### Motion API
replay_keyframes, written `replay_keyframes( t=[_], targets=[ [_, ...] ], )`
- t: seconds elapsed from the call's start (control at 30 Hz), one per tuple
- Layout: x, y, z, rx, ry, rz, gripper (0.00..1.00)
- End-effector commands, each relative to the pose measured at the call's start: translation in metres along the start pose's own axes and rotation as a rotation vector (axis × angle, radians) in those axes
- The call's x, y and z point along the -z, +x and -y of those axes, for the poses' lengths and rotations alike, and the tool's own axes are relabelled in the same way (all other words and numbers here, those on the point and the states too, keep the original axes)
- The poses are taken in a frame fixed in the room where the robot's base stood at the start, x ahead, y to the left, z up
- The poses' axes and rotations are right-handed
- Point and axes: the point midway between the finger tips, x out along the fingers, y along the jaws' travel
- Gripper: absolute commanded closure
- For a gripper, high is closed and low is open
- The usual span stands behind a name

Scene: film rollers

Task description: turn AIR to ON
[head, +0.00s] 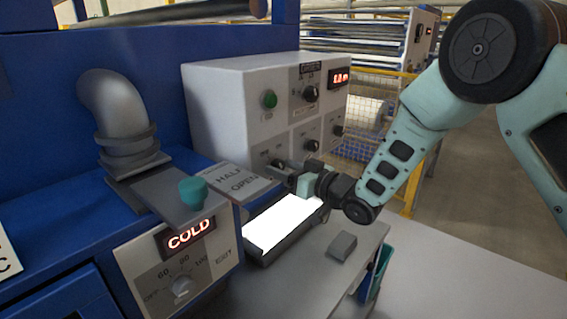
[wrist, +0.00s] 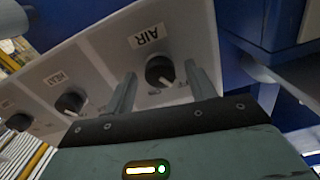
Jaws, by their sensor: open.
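The AIR knob (wrist: 158,70) is a round black dial on the pale control box (head: 225,100), under an AIR label (wrist: 148,36). In the wrist view its white pointer slants down and to the right; the small position marks beside it are too blurred to read. My gripper (wrist: 160,76) is open, with one finger on each side of the knob; I cannot tell whether they touch it. In the head view my gripper (head: 296,183) is at the lower left of the box front and partly hides the dial there.
Other dials on the box, including the HEAT knob (wrist: 70,102), sit beside the AIR knob. Below my gripper is a bright lit panel (head: 275,225). A small grey block (head: 343,246) lies on the bench. A COLD display (head: 188,239) is at the front left.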

Motion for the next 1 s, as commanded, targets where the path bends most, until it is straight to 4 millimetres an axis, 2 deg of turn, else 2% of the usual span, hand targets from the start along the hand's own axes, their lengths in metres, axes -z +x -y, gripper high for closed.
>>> replay_keyframes(
  t=[0.37,0.53,1.0],
  targets=[
    [-0.0003,0.0060,0.0001,0.000,0.000,-0.001,0.45],
    [-0.0002,0.0059,0.0001,0.000,0.000,-0.001,0.89],
    [-0.0010,0.0055,-0.0008,-0.001,0.082,-0.002,0.89]
  ],
)
